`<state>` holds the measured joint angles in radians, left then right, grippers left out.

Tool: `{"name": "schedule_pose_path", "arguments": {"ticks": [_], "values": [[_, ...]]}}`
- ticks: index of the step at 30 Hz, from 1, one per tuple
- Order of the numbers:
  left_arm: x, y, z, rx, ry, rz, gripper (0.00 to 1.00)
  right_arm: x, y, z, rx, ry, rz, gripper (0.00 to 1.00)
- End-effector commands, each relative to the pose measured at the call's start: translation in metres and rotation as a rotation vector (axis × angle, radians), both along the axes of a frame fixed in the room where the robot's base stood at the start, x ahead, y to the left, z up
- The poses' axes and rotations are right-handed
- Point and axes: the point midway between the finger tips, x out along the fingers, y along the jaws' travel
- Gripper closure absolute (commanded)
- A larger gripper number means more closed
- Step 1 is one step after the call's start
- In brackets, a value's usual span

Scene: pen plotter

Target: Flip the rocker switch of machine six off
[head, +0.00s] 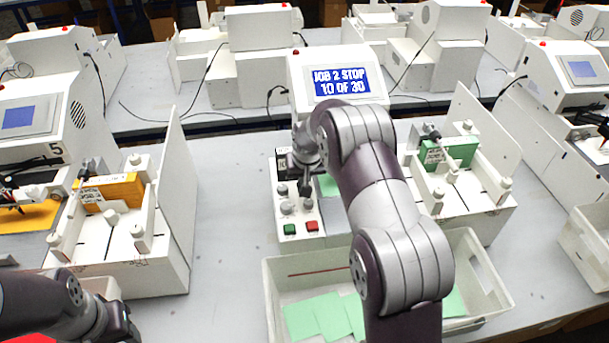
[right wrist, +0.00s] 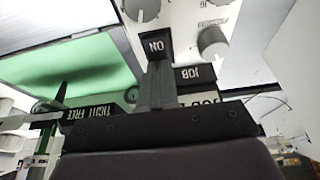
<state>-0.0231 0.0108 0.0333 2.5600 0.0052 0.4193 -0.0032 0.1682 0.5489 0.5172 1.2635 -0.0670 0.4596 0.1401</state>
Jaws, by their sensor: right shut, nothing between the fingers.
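The middle machine (head: 335,60) has a blue display reading "JOB 2 STOP 10 OF 30"; its number is hidden behind my arm. Its white control panel (head: 298,222) shows left of my right arm. In the right wrist view a black piece marked "ON" (right wrist: 156,45), seemingly the rocker switch, sits at the tip of my right gripper. My right gripper (right wrist: 155,85) is shut and empty, close to this piece; I cannot tell if they touch. In the head view the gripper (head: 306,178) is over the panel's upper part. My left gripper (head: 124,325) is low at left, its jaws unclear.
Grey knobs (right wrist: 213,41) stand close to the right fingertips. A green button (head: 290,229) and a red button (head: 312,226) are at the panel's front. A white bin (head: 490,300) with green sheets stands in front. Machine five (head: 45,110) is at left. Bare table lies between machines.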

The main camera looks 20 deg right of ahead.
Motion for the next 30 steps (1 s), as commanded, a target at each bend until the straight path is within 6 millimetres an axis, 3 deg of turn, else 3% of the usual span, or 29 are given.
{"name": "schedule_pose_path", "arguments": {"ticks": [2, 11, 21, 30], "values": [[0.000, 0.000, -0.011, 0.000, 0.000, 0.000, 0.57, 0.002, -0.001, -0.011, 0.000, 0.000, 0.000, 1.00], [0.000, 0.000, -0.005, 0.000, 0.000, 0.000, 0.57, -0.001, 0.000, -0.007, 0.002, 0.007, 0.000, 1.00], [0.000, 0.000, -0.004, 0.000, 0.000, 0.000, 0.57, -0.018, 0.004, -0.010, 0.003, 0.017, 0.000, 1.00], [0.000, 0.000, -0.003, 0.000, 0.000, 0.000, 0.57, -0.018, 0.004, -0.009, 0.003, 0.017, 0.000, 1.00]]}}
